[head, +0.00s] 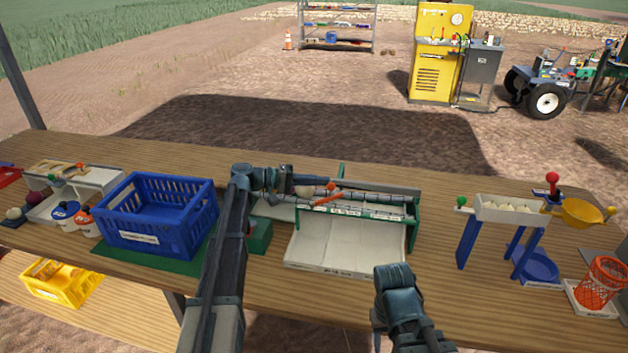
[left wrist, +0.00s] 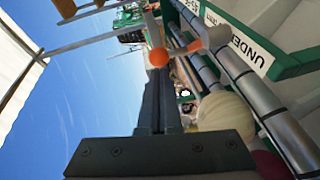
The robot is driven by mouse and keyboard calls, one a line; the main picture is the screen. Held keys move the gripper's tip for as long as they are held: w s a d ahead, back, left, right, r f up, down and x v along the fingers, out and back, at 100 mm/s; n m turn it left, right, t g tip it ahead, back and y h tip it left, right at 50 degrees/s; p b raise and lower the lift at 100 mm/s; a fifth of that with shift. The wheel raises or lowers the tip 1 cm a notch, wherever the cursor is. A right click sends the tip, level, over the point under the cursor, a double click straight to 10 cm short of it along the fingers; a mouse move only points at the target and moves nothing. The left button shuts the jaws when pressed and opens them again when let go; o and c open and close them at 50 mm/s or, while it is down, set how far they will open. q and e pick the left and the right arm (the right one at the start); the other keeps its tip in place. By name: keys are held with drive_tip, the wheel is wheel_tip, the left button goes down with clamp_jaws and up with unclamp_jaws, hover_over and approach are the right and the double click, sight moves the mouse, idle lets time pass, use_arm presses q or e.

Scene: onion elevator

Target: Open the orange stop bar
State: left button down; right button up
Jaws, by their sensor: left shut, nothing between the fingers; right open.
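The orange stop bar (head: 328,199) lies slanted across the green-framed roller rack (head: 415,225), with an orange ball at its upper end. In the left wrist view the bar (left wrist: 190,47) and its orange ball (left wrist: 158,57) are just beyond my fingertips. My left gripper (head: 318,180) is shut and empty, reaching in from the left over the rack's back side, close to the ball. Its shut fingers also show in the left wrist view (left wrist: 158,95). My right gripper (head: 392,272) is at the front, below the white tray; its fingers are barely visible.
A pale onion (left wrist: 225,115) sits beside my left fingers on the rollers. A white tray (head: 345,248) lies in front of the rack. A blue crate (head: 155,238) stands left; a blue-legged stand (head: 470,238) and an orange basket (head: 603,283) stand right.

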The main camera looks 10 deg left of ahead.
use_arm(q)
drive_tip(key=shift+s+d, duration=0.25)
drive_tip(key=shift+d, duration=0.5)
idle(1.0)
